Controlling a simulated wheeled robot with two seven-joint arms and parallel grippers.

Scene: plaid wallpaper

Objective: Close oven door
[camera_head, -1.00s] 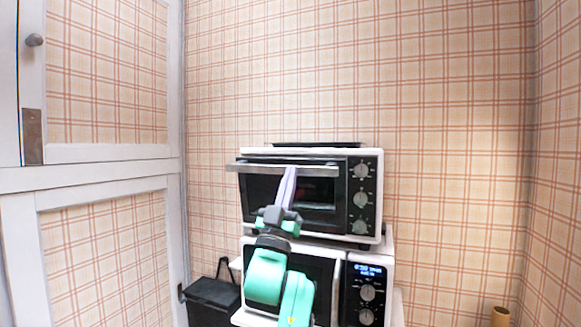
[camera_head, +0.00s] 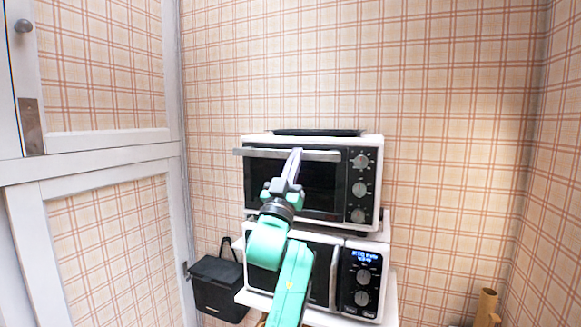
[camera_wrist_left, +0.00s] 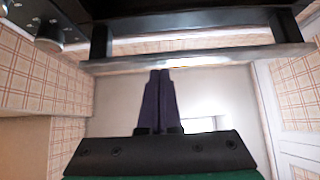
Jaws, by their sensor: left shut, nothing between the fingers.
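The oven (camera_head: 366,146) is a white and black toaster oven standing on top of a microwave (camera_head: 350,244). Its door (camera_head: 262,184) looks upright, at or close to the oven front; I cannot tell if a small gap is left. The silver handle (camera_head: 265,152) runs along the door's top edge. My left gripper (camera_head: 293,158) is shut and empty, its fingertips in front of the handle. In the left wrist view the shut fingers (camera_wrist_left: 159,76) point at the handle (camera_wrist_left: 200,60); contact is unclear. My right gripper is not in view.
A black tray (camera_head: 318,132) lies on top of the oven. A black bin-like box (camera_head: 217,288) is at the lower left, near a white panelled door (camera_head: 95,140). Brown cylinders (camera_head: 486,304) stand at the lower right. Open space lies right of the oven.

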